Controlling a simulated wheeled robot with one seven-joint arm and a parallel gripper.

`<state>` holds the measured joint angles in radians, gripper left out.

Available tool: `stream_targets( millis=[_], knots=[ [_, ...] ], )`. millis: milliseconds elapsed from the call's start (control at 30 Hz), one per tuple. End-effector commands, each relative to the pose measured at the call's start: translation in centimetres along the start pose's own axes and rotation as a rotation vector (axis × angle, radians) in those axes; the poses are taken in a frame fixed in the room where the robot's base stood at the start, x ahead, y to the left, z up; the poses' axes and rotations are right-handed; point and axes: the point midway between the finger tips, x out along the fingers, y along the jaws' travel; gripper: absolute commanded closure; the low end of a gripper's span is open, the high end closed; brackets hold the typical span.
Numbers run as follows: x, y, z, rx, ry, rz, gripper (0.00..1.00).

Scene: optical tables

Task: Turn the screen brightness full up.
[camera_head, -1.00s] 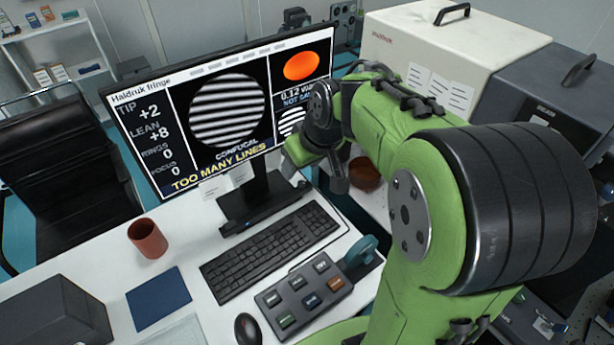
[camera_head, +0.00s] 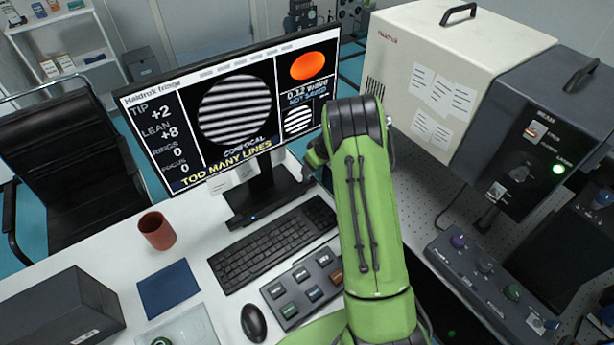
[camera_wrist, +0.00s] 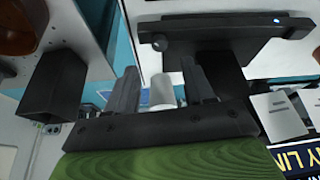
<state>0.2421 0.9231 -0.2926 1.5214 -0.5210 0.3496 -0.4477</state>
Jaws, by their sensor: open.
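The monitor (camera_head: 235,110) stands on the desk with its screen lit, showing striped fringes and "TOO MANY LINES". Its dark stand base (camera_head: 262,200) has a small blue light on the front edge. In the wrist view the base (camera_wrist: 225,30) is a dark bar with a small round knob-like piece (camera_wrist: 160,43) at its left end. My gripper (camera_wrist: 158,78) is open, its two dark fingers apart and pointing toward that end of the base, with a visible gap. A pale cylinder (camera_wrist: 162,92) shows between the fingers; I cannot tell its distance. In the head view my arm mostly hides the gripper.
A keyboard (camera_head: 275,245), button box (camera_head: 305,288), mouse (camera_head: 254,322) and brown cup (camera_head: 157,231) lie on the desk. A cream housing (camera_head: 435,70) and dark control unit (camera_head: 530,125) stand at right. A control panel (camera_head: 485,285) sits on the perforated table.

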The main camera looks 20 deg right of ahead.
Motion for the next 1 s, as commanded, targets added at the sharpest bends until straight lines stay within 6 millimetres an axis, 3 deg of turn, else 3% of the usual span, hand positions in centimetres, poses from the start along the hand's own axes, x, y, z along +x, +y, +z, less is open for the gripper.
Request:
stream_targets(
  millis=[100, 300, 667, 1000],
  knots=[
    [3.2, -0.1, 0.1, 0.0, -0.002, -0.002, 0.47],
    [7.0, 0.0, 0.1, 0.001, -0.001, -0.001, 0.47],
    [7.9, 0.0, 0.0, 0.001, 0.001, 0.0, 0.47],
    [7.9, 0.0, 0.0, 0.001, 0.0, 0.0, 0.98]
  ],
)
